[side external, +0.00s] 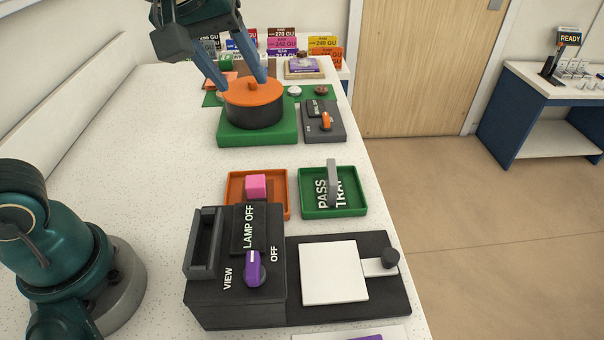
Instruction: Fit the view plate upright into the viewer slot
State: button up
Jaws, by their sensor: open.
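The viewer is a dark box marked VIEW and LAMP OFF, and its viewer slot (205,243) is an open, empty-looking dark frame at its upper left. A white square plate (335,272), which looks like the view plate, lies flat on a dark base right of the viewer. A tab with a black knob (390,258) joins its right side. Whether the fingers touch the lid is unclear.
The lid tops a dark round kiln on a green block (230,134). An orange tray (231,190) holds a pink block. A green PASS TRAY (355,207) holds an upright grey piece (332,182). A purple knob (254,270) stands on the viewer.

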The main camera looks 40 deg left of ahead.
jog(key=w+d+f+n, duration=0.1)
jog(key=w+d+f, duration=0.3)
jog(key=w, duration=0.3)
jog(key=m+g+y, duration=0.1)
jog(key=g, duration=0.1)
send_near(333, 173)
jog(key=x, duration=0.6)
jog(key=shift+w+a+f, duration=0.1)
jog(key=shift+f, duration=0.25)
jog(key=shift+x, duration=2.4)
jog(key=shift+c, duration=0.3)
grip_shut()
